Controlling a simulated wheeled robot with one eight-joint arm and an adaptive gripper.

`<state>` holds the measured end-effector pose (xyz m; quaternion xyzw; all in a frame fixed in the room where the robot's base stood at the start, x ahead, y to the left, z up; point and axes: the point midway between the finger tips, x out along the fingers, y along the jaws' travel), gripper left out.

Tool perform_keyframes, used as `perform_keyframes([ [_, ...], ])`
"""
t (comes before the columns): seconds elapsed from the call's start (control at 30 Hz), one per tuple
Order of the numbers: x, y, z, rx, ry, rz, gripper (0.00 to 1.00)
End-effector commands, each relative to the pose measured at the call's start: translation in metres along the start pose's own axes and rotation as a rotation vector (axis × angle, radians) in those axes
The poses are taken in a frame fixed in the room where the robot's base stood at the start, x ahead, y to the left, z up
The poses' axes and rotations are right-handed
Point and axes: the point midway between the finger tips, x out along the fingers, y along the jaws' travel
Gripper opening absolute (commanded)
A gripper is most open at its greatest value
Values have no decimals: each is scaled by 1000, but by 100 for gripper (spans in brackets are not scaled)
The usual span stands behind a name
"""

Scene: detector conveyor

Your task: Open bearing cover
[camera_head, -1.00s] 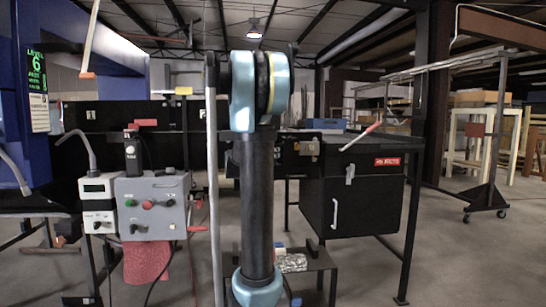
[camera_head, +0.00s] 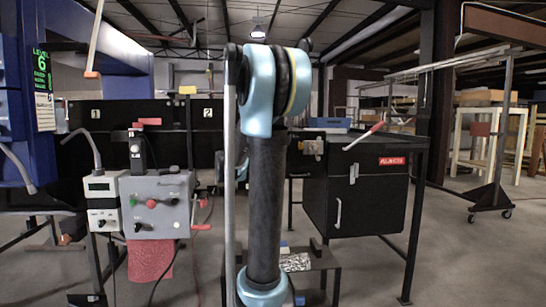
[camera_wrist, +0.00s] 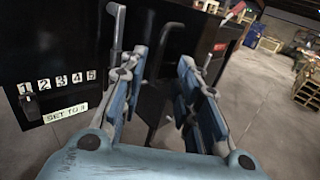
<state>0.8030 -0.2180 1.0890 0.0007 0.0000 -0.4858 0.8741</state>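My gripper (camera_wrist: 155,75) shows in the wrist view with its two blue-grey fingers spread apart. I see nothing held between them. Beyond the fingers are a dark cabinet side and a grey bar-shaped handle (camera_wrist: 164,32). In the head view my upright arm covers the middle, and I cannot make out the gripper there. No part is plainly marked as the bearing cover. A black box (camera_head: 362,205) with a silver handle, a latch and a red label stands right of my arm. Whether it is the cover, I cannot tell.
A grey control box (camera_head: 157,205) with knobs and a small white meter (camera_head: 101,202) stand at the left. A black numbered panel (camera_wrist: 60,50) fills the wrist view's left. A wheeled metal frame (camera_head: 490,160) stands at the right. Floor between it and the black box is open.

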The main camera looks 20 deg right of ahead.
Motion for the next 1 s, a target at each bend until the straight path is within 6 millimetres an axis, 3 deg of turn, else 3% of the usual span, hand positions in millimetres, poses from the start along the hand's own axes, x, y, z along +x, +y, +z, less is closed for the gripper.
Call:
perform_keyframes([
  [0.2,-31,1,0,0,0,3,30],
  [0.4,-44,1,-1,-1,0,1,30],
  [1.0,-48,2,2,-18,-10,19,30],
])
